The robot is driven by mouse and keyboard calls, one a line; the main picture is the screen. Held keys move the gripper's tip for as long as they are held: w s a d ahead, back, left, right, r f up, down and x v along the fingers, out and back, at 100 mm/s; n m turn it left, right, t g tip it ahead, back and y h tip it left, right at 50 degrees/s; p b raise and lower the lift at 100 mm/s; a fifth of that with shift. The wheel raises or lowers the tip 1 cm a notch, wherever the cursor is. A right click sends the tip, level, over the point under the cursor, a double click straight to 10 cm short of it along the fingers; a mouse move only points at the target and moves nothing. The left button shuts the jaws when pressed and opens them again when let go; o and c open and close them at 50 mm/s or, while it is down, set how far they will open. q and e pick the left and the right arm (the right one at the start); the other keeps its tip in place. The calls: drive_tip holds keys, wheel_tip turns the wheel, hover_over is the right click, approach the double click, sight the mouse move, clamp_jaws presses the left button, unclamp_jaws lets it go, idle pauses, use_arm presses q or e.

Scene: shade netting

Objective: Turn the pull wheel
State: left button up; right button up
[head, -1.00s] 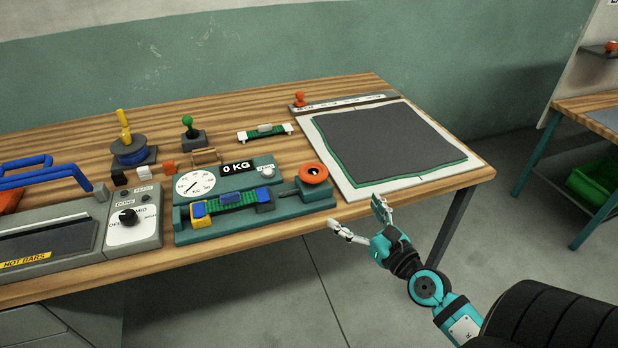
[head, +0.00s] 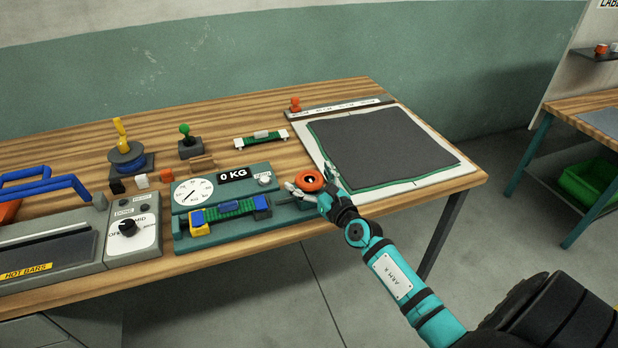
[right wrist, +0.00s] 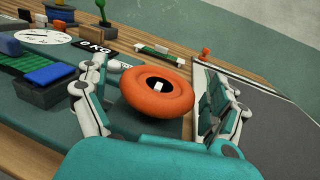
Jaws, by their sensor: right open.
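The pull wheel (head: 311,181) is an orange ring with a dark centre at the right end of the teal pull tester (head: 240,232). In the right wrist view the wheel (right wrist: 157,90) sits between the two fingers of my right gripper (right wrist: 165,92). The fingers are open, one on each side of it, and the right one stands apart from the rim. Whether the left finger touches the rim I cannot tell. In the head view my right gripper (head: 312,188) is at the wheel and partly covers the tester's end. My left gripper is not in view.
The tester's dial (head: 193,192) and a display reading 0 KG (head: 234,173) stand left of the wheel. A green strip (head: 232,209) lies between its clamps. A dark sheet on a white board (head: 385,150) lies to the right. A hot-bar unit (head: 128,225) is at the left.

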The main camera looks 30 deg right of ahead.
drive_tip(key=shift+w, duration=0.25)
drive_tip(key=c, duration=1.2)
drive_tip(key=shift+o, duration=0.2)
